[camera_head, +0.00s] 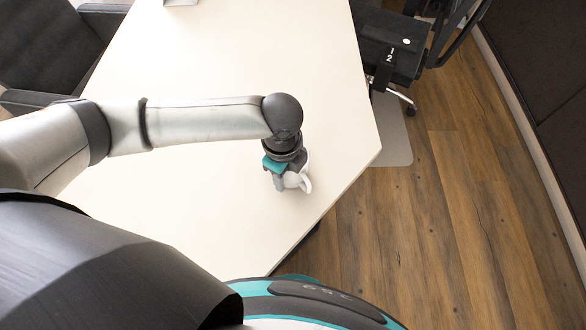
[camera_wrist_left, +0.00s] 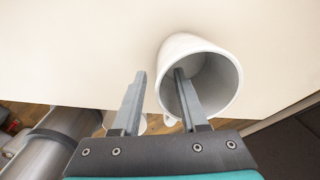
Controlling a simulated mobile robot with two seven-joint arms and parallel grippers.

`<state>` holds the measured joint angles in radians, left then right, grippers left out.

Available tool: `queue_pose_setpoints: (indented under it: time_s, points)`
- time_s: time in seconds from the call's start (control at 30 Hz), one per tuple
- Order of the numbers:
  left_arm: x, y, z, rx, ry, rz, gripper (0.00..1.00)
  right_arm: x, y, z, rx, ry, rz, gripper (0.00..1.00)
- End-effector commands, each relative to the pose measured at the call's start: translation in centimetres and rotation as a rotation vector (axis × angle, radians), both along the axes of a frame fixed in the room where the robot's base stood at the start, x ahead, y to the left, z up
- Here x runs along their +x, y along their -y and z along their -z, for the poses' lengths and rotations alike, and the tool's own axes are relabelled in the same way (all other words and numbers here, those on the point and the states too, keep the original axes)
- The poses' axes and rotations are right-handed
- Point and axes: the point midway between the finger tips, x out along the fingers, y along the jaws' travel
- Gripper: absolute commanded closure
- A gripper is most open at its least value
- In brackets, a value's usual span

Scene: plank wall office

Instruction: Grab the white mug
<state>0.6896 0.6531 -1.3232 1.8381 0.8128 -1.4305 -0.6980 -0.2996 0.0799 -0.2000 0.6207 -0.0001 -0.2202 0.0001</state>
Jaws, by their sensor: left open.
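The white mug (camera_head: 305,183) stands near the right edge of the pale table, partly hidden behind my left gripper (camera_head: 279,180) in the head view. In the left wrist view the mug (camera_wrist_left: 208,58) has its round opening facing the camera. My left gripper (camera_wrist_left: 160,72) is open there. Its right finger reaches into the mug's opening, and its left finger is outside, so the near wall lies between them. I cannot tell whether either finger touches the wall. My right gripper is not in view.
The white table (camera_head: 225,60) is mostly bare around the mug, with its edge close on the right. A dark chair (camera_head: 395,45) stands beyond that edge, and another dark chair (camera_head: 50,40) is at the upper left. Wooden floor (camera_head: 440,230) lies to the right.

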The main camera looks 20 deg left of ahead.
Motion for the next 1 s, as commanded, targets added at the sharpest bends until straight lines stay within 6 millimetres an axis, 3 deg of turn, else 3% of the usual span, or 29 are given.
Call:
queue_pose_setpoints:
  time_s: [0.27,0.67,1.0]
  points:
    - [0.00,0.00,0.39,0.000,0.000,0.000,0.57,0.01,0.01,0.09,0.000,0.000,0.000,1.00]
    - [0.02,-0.01,0.35,0.001,0.000,0.000,1.00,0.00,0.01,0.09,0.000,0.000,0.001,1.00]
    - [0.00,-0.02,0.36,0.001,0.000,0.000,1.00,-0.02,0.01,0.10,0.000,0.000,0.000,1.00]
